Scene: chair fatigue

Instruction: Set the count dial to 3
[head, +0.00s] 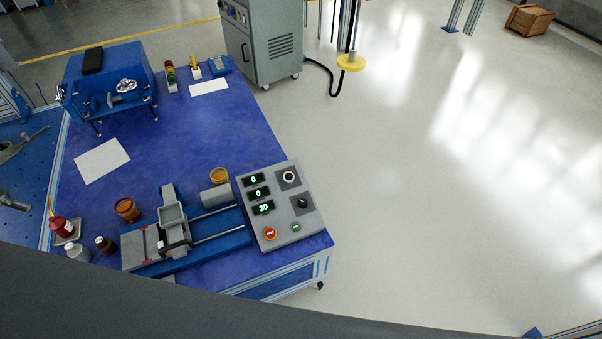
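A grey control box (273,219) sits at the front right corner of the blue table. Two knobs on dark square plates are on its right side: an upper knob (289,177) with a pale ring and a lower black knob (302,203). I cannot read their labels or tell which is the count dial. Three small displays on its left side read 0 (254,180), 0 (258,193) and 20 (263,208). A red button (270,232) and a green button (296,227) are at its front. Neither of my grippers is in view.
A blue slide fixture (215,236) stands left of the box on the blue table (215,130). An amber jar (127,210), small bottles and a blue machine (110,75) are also there. A grey cabinet (262,50) stands behind.

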